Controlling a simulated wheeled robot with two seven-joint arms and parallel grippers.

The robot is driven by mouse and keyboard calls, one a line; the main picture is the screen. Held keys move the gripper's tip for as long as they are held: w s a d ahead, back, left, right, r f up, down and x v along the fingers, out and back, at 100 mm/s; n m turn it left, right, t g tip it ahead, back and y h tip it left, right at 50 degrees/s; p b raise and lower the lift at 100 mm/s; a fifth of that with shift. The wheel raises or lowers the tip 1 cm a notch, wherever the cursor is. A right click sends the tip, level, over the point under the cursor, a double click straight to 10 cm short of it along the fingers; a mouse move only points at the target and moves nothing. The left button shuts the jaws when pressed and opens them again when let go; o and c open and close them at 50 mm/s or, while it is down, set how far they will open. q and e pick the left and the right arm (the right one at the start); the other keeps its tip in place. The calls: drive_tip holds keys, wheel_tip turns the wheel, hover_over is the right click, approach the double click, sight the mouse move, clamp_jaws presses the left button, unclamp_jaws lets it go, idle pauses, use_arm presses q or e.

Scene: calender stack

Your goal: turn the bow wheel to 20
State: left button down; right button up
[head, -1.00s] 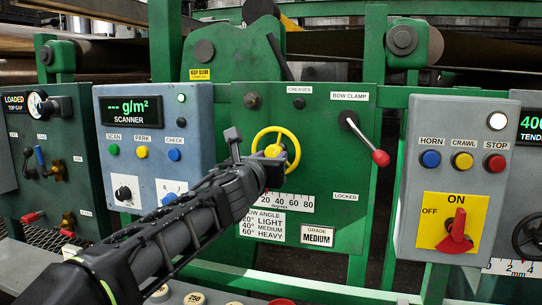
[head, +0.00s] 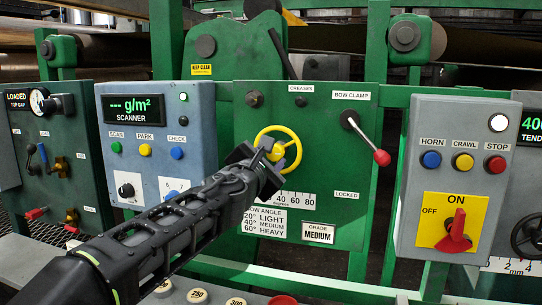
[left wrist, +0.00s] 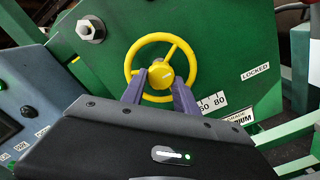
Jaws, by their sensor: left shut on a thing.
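The yellow bow wheel (head: 293,138) is on the green panel (head: 345,215); it also shows in the left wrist view (left wrist: 134,54). My left gripper (head: 267,158) reaches it from the lower left. In the left wrist view its two purple fingers (left wrist: 160,84) are shut on the wheel's hub, one on each side. The degree scale (head: 297,199) below the wheel shows 40, 60 and 80; its left end and any pointer are hidden behind my gripper. My right gripper is not in view.
The red-knobbed bow clamp lever (head: 381,158) slants down to the right, above the LOCKED label. A grade card (head: 318,233) reads MEDIUM. The grey scanner box (head: 200,110) is at left. The grey box with buttons and a red switch (head: 411,240) is at right.

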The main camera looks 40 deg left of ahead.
use_arm(q)
drive_tip(key=shift+f, duration=0.1)
idle(0.4)
drive_tip(key=c, duration=0.9)
unclamp_jaws()
drive_tip(key=shift+s, duration=0.1)
drive_tip(key=shift+p+v, duration=0.55)
drive_tip(key=shift+v, duration=3.3)
